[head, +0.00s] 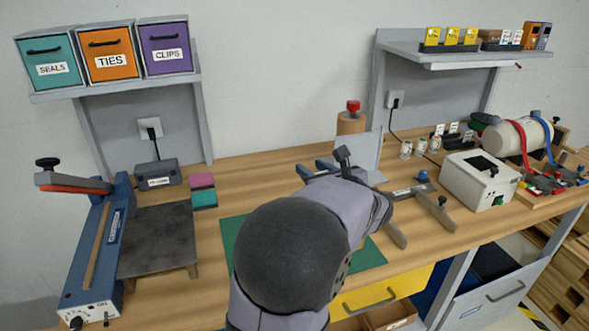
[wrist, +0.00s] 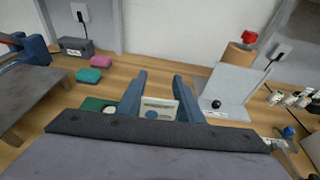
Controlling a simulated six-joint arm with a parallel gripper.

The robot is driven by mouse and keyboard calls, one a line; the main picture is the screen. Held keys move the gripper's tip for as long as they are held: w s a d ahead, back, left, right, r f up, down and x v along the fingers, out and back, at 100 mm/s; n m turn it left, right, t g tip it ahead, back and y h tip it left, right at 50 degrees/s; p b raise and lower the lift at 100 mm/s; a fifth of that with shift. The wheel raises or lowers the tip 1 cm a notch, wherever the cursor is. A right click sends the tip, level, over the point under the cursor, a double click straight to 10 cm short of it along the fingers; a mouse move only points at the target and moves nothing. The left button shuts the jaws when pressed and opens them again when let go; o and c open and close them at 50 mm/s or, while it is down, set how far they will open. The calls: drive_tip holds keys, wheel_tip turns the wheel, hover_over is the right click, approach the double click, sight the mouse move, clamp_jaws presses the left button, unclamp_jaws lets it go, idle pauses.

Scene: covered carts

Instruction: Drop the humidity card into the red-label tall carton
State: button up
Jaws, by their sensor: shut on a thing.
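The humidity card looks to be the pale card with a blue round spot (wrist: 158,106) between my fingers in the wrist view. My gripper (wrist: 159,77) is shut on it, with a blue finger at each side. In the head view my gripper (head: 315,168) reaches over the back of the bench, and my arm hides the card. I cannot make out a red-label tall carton in either view.
A green mat (head: 374,256) lies under my arm. A grey upright panel (head: 366,152) stands right of my gripper. A blue sealer (head: 112,235) and dark platform (head: 160,240) are left. A white machine (head: 478,180) is right.

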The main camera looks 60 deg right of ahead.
drive_tip(key=s+d+r+p, duration=0.5)
drive_tip(key=s+p, duration=0.1)
drive_tip(key=s, duration=0.1)
drive_tip(key=shift+r+t+h, duration=0.4)
drive_tip(key=shift+d+f, duration=0.1)
wheel_tip(320, 180, down, 7)
drive_tip(key=b, duration=0.6)
drive_tip(key=shift+f+b, duration=0.2)
drive_tip(key=shift+b, duration=0.15)
idle(0.4)
drive_tip(key=o, duration=1.1)
drive_tip(key=shift+c, duration=0.2)
